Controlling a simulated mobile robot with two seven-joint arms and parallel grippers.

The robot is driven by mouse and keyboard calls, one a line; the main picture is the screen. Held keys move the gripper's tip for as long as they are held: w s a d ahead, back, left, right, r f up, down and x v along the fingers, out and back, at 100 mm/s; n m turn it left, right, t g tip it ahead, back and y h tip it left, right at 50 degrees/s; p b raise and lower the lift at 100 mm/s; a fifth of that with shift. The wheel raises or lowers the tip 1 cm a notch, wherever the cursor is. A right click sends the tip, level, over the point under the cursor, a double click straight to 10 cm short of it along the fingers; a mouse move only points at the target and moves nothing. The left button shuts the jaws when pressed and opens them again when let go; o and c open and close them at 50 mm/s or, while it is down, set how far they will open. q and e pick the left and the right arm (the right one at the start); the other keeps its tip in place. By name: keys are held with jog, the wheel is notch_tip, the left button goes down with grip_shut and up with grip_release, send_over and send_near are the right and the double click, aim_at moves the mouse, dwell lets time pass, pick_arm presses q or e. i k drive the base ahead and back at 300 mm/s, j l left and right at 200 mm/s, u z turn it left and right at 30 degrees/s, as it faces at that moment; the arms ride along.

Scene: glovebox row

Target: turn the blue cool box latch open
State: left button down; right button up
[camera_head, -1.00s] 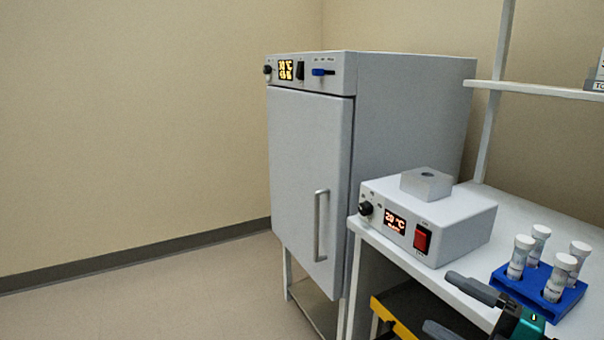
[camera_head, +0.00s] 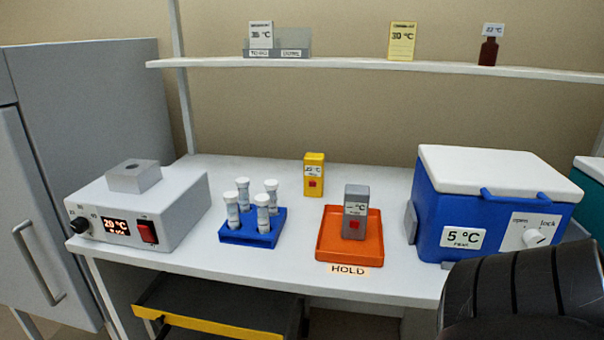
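The blue cool box (camera_head: 428,208) with a white lid stands at the right end of the bench, lid shut. Its front bears a "5 °C" label and a pale plate marked "open" on the left and "lock" on the right. The white latch knob (camera_head: 535,238) sits on that plate, below the words; its exact turn is too small to tell. A dark ribbed part of my arm covers the lower right corner, just below the knob. No gripper fingers show, and nothing is seen touching the latch.
An orange tray (camera_head: 326,250) marked "HOLD", holding a grey block (camera_head: 355,212), lies left of the box. Farther left are a yellow block (camera_head: 314,175), a blue tube rack (camera_head: 238,236) and a heater unit (camera_head: 180,215). A shelf (camera_head: 340,64) runs above. A teal box (camera_head: 592,202) stands at the right edge.

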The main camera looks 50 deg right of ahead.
aim_at(532, 238)
jog(key=k+z, duration=0.15)
jog(key=z, duration=2.45)
